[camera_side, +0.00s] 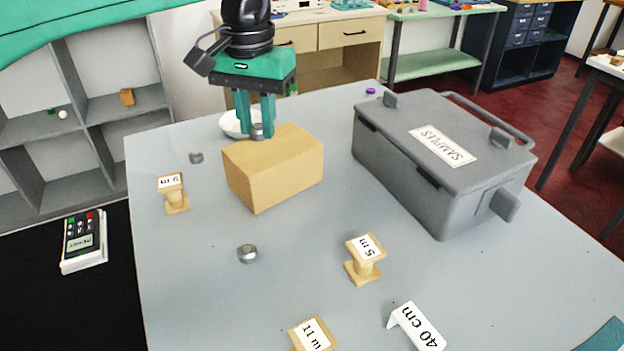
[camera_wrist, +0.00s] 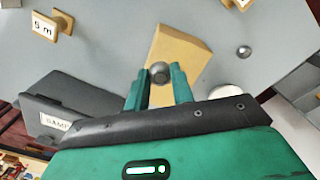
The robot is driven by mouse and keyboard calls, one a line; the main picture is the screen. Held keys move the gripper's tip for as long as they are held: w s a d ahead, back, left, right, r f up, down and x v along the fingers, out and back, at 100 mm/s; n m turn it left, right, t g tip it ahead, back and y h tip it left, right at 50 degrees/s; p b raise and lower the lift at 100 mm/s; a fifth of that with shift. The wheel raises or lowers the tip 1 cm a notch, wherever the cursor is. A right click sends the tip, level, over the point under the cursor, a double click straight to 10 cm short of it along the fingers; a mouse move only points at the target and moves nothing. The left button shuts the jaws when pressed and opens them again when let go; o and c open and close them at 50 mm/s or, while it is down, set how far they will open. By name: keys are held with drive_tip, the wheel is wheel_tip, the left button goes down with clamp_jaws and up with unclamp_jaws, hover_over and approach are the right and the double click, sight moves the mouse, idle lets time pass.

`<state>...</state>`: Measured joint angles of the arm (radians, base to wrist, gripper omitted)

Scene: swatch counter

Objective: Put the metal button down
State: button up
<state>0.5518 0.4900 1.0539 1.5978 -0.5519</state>
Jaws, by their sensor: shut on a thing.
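My gripper (camera_side: 256,128) is shut on a small grey metal button (camera_side: 257,132), held between the teal fingertips. In the wrist view the round button (camera_wrist: 159,72) sits between the two fingers, in front of the tan box. In the side view the button is at the back upper edge of the tan cardboard box (camera_side: 262,183). I cannot tell whether it touches the box or hangs just above or behind it.
A white dish (camera_side: 231,124) stands behind the box. A grey SAMPLES case (camera_side: 450,185) is to the right. Small grey metal pieces lie left (camera_side: 196,157) and in front (camera_side: 247,253).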

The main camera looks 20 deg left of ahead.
sight(261, 159)
drive_tip(key=shift+w+a+f, duration=0.45)
drive_tip(key=shift+w+f, duration=0.1)
drive_tip(key=shift+w, duration=0.25)
drive_tip(key=shift+f, duration=2)
drive_tip(key=shift+f, duration=0.15)
drive_tip(key=o, duration=1)
drive_tip(key=shift+c, duration=0.2)
drive_tip(key=shift+r, duration=0.2)
wheel_tip(261, 159, up, 12)
